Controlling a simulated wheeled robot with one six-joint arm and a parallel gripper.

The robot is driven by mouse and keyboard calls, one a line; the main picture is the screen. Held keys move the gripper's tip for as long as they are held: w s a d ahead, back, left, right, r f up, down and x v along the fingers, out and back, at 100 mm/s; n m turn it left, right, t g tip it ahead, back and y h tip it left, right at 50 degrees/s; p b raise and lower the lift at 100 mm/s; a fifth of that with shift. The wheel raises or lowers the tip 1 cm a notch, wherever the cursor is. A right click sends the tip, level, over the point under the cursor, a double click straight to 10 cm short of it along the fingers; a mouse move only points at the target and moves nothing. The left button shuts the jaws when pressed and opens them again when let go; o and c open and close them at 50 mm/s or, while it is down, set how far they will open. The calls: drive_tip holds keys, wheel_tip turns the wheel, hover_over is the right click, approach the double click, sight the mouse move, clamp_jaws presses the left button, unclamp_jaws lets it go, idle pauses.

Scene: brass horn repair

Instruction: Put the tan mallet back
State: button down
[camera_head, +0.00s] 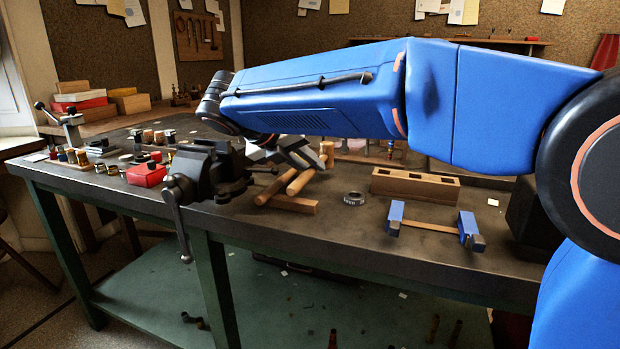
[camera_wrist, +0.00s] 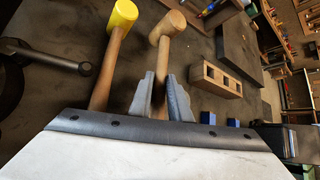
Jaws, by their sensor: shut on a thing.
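The tan mallet shows in the wrist view with a round tan head (camera_wrist: 170,23) and a wooden handle (camera_wrist: 162,62) running down between my fingers.
A dark vise (camera_head: 207,172) stands left of my gripper at the bench's front edge. A small ring roll (camera_head: 354,199) lies right of the mallets. Two blue clamp ends (camera_head: 468,228) joined by a wooden bar lie at front right. Small parts crowd the bench's left end.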

drive_tip(key=shift+f, duration=1.7)
drive_tip(key=c, duration=1.6)
unclamp_jaws()
drive_tip(key=shift+c, duration=0.2)
drive_tip(key=v, duration=1.2)
drive_tip(key=shift+s, duration=0.1)
